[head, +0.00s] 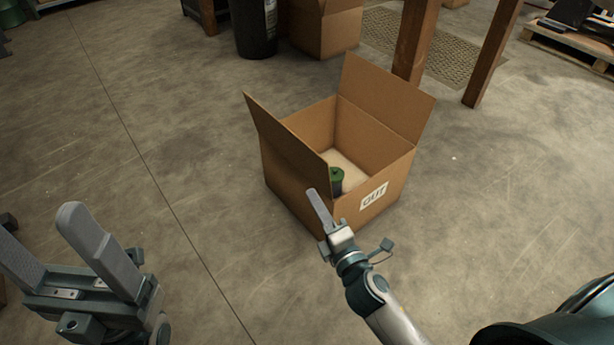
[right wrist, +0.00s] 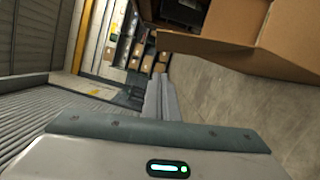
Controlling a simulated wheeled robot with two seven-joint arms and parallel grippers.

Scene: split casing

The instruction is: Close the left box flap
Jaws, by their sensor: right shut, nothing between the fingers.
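An open cardboard box (head: 287,190) stands on the floor in the middle of the head view. Its left flap (head: 283,135) stands up, tilted outward. A second flap (head: 388,97) stands up at the back right. A green-topped can (head: 336,180) shows inside, partly hidden by the left flap. My right gripper (head: 318,208) is shut and empty, in front of the box's near corner in the picture; I cannot tell whether it touches. In the right wrist view its closed fingers (right wrist: 161,97) are apart from the box (right wrist: 235,48) at upper right. My left gripper (head: 38,228) is open and empty at lower left.
Another cardboard box (head: 327,28) and a dark bin (head: 254,25) stand behind. Wooden posts (head: 415,40) rise behind the box on the right. A pallet (head: 570,48) lies at the far right. The floor left and right of the box is clear.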

